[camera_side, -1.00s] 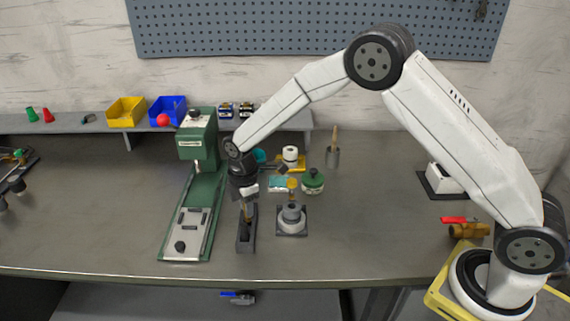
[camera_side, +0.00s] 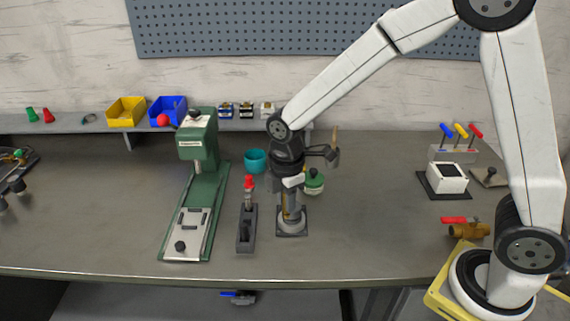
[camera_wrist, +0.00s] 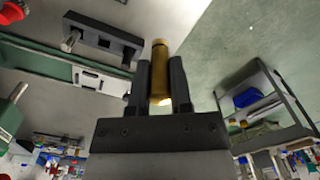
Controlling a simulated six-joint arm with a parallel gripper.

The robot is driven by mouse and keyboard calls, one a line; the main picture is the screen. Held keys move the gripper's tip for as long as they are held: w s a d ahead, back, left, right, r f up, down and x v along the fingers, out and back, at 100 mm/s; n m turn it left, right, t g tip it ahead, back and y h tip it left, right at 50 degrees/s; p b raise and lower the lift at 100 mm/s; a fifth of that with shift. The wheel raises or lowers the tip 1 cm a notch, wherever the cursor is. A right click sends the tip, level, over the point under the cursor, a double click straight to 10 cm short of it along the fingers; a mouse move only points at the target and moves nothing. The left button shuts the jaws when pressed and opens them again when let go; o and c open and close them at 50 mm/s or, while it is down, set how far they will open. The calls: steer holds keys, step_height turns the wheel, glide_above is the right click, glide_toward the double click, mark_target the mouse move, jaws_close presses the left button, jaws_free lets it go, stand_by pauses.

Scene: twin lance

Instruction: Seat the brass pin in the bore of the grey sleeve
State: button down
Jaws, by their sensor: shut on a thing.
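The brass pin (camera_wrist: 159,72) is held between the two fingers of my gripper (camera_wrist: 160,85), its end sticking out past the fingertips in the wrist view. In the side view my gripper (camera_side: 290,203) points down over the grey sleeve (camera_side: 291,223), which stands upright on a dark square base. The fingers hide the sleeve's top and bore, so I cannot tell whether the pin's lower end is above the bore or inside it. I cannot make out the sleeve in the wrist view.
A dark slotted block (camera_side: 246,230) with a red-topped piece (camera_side: 249,185) behind it stands left of the sleeve. The green press (camera_side: 197,150) is further left. A teal cup (camera_side: 256,160) and green-lidded jar (camera_side: 313,182) stand behind.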

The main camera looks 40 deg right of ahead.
steer(key=shift+s+d+r, duration=0.1)
steer(key=shift+s+r, duration=0.3)
steer(key=shift+s, duration=0.45)
steer(key=shift+d, duration=0.1)
steer(key=w+d+f+m, duration=0.2)
steer(key=d+m, duration=0.6)
steer(key=m, duration=0.7)
steer(key=shift+d+f+m, duration=0.2)
steer(key=shift+f+m, duration=0.2)
steer(key=shift+f, duration=0.3)
steer(key=shift+d+r, duration=0.1)
